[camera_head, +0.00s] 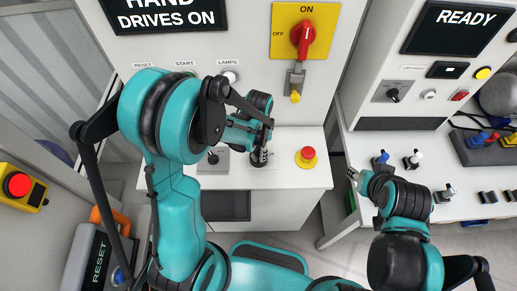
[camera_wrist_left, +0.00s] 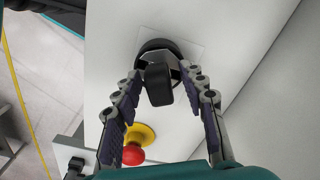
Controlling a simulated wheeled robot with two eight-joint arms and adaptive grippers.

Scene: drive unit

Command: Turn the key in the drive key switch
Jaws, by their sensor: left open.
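The drive key switch is a black key head in a dark round collar on a light plate. In the left wrist view the key (camera_wrist_left: 158,84) stands between the tips of my left gripper (camera_wrist_left: 164,80). The fingers are open, one on each side of the key, with a visible gap on the right; I cannot tell whether the left finger touches. In the head view my left gripper (camera_head: 264,140) is over the small console, and it mostly hides the key switch (camera_head: 262,158). My right gripper (camera_head: 354,176) is small at the right-hand desk, its opening unclear.
A red emergency button (camera_head: 307,155) on a yellow base stands close to the right of the key switch. A black joystick (camera_head: 213,157) is to its left.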

